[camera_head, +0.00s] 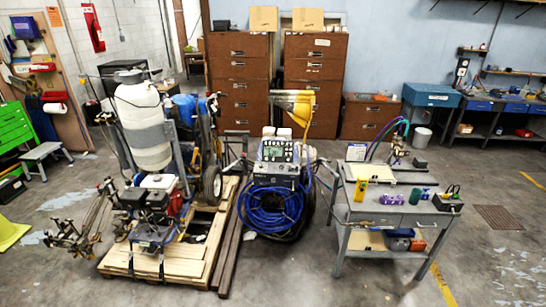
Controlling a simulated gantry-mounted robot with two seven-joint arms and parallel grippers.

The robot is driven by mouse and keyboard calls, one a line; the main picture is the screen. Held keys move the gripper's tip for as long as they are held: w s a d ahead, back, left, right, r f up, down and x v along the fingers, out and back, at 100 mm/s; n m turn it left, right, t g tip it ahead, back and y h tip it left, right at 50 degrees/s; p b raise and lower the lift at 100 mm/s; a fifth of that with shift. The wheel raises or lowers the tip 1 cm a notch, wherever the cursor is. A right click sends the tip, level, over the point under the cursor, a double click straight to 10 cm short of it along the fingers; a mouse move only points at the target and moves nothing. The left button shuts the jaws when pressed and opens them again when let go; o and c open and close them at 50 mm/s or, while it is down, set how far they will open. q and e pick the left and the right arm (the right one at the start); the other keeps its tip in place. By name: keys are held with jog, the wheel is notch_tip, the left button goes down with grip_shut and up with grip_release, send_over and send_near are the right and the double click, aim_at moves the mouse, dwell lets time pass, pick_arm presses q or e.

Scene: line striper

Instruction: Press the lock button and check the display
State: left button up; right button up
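The line striper (283,180) stands in the middle of the head view, with a coiled blue hose (272,213) on its front. A control panel (276,151) with a greenish display faces me near its top. The display's reading is too small to make out. Several small controls sit around and below it; I cannot tell which one is the lock button. A yellow part (293,104) rises above the panel. Neither of my grippers shows in this view, and nothing of mine is seen touching the panel.
A wooden pallet (172,265) with a second machine (144,125) stands to the left. A grey cart (385,208) with small tools stands close on the right. Brown drawer cabinets (315,82) line the back. The floor in front of the striper is clear.

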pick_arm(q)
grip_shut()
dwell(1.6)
